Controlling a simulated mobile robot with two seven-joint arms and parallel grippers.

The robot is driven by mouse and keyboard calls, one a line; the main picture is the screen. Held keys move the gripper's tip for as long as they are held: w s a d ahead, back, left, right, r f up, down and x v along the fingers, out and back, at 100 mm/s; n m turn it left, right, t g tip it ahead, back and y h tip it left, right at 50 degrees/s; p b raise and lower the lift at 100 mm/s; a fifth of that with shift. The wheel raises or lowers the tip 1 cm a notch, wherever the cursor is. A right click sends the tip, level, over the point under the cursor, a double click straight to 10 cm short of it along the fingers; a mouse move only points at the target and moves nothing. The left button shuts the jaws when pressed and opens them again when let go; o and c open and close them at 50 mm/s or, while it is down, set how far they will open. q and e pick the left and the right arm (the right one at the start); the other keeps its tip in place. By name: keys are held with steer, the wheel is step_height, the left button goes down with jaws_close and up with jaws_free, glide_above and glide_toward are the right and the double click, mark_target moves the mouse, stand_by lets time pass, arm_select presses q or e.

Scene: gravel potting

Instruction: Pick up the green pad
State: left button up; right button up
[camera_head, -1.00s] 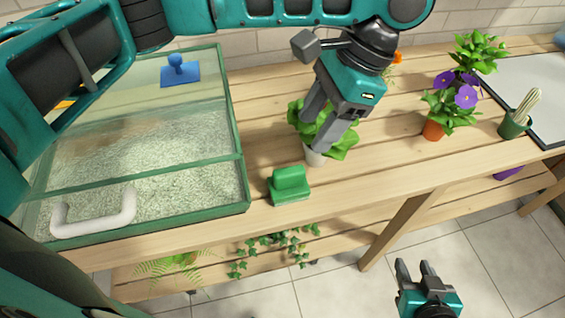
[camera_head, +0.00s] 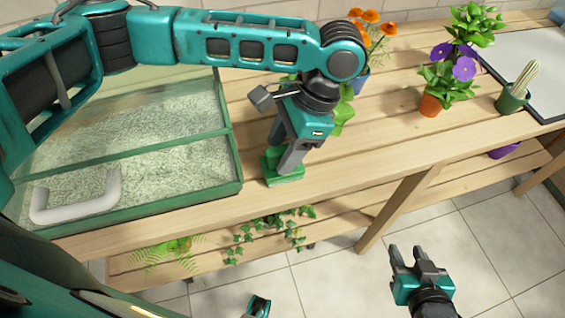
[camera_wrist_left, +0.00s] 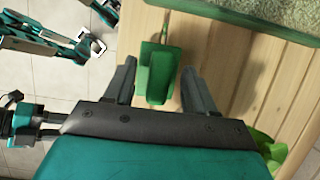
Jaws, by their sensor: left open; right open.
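The green pad (camera_head: 287,180) is a small flat base with an upright grip. It sits on the wooden table near the front edge, just right of the glass tank. My left gripper (camera_head: 280,160) is low over it with its fingers pointing down, and partly hides it in the head view. In the left wrist view the pad (camera_wrist_left: 157,75) lies ahead, between the lines of the open fingers of my left gripper (camera_wrist_left: 155,85). No grip on the pad shows. My right gripper (camera_head: 408,255) is open and empty, out over the floor in front of the table.
The gravel tank (camera_head: 235,160) with a green rim and a white handle (camera_head: 76,200) stands left of the pad. Purple flowers (camera_head: 455,68) and a cactus (camera_head: 520,85) stand further right. The table's middle front is clear.

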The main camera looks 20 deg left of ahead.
arm_select(q)
steer(key=shift+a+f, duration=0.1)
steer(key=shift+f, duration=0.15)
steer(key=shift+c, duration=0.4)
jaws_close()
steer(key=shift+r, duration=0.1)
step_height(320, 180, up, 20)
steer(key=p, duration=0.5)
